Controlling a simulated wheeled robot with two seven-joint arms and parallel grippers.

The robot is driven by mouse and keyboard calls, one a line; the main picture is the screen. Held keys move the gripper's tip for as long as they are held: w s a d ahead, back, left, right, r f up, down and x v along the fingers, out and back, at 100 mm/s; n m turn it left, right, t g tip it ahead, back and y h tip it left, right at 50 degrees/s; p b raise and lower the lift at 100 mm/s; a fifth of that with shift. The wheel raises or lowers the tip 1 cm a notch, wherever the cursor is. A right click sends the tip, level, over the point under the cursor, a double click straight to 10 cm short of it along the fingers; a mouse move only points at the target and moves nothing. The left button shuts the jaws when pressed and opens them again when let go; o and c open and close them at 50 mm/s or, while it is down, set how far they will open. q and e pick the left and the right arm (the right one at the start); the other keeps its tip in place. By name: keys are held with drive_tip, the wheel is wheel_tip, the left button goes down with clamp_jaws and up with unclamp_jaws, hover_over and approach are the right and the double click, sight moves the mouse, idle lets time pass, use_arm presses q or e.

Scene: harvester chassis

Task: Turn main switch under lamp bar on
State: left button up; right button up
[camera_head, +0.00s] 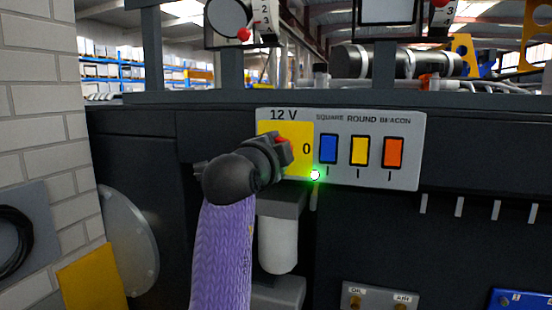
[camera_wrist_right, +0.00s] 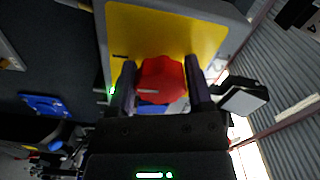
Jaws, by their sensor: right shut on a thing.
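The main switch is a red rotary knob (camera_head: 282,141) on a yellow plate (camera_head: 298,165) at the left of a grey panel marked 12 V. A "0" is printed on the plate to the right of the knob. My right gripper (camera_head: 275,150) is at the knob and hides most of it in the head view. In the right wrist view the fingers of my right gripper (camera_wrist_right: 160,85) are shut on either side of the red knob (camera_wrist_right: 162,72). A white line on the knob points left there. A small green light (camera_head: 314,175) glows at the plate's lower right corner. My left gripper is not in view.
Blue (camera_head: 328,149), yellow (camera_head: 359,151) and orange (camera_head: 393,153) rocker switches sit right of the knob, labelled SQUARE, ROUND and BEACON. A white cylinder (camera_head: 278,243) hangs below the panel, close to my right arm. A brick wall (camera_head: 40,110) stands at the left.

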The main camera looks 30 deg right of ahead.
drive_tip(key=shift+m, duration=0.5)
drive_tip(key=o, duration=1.3)
drive_tip(key=b+v, duration=0.3)
drive_tip(key=v, duration=0.7)
drive_tip(key=shift+b, duration=0.3)
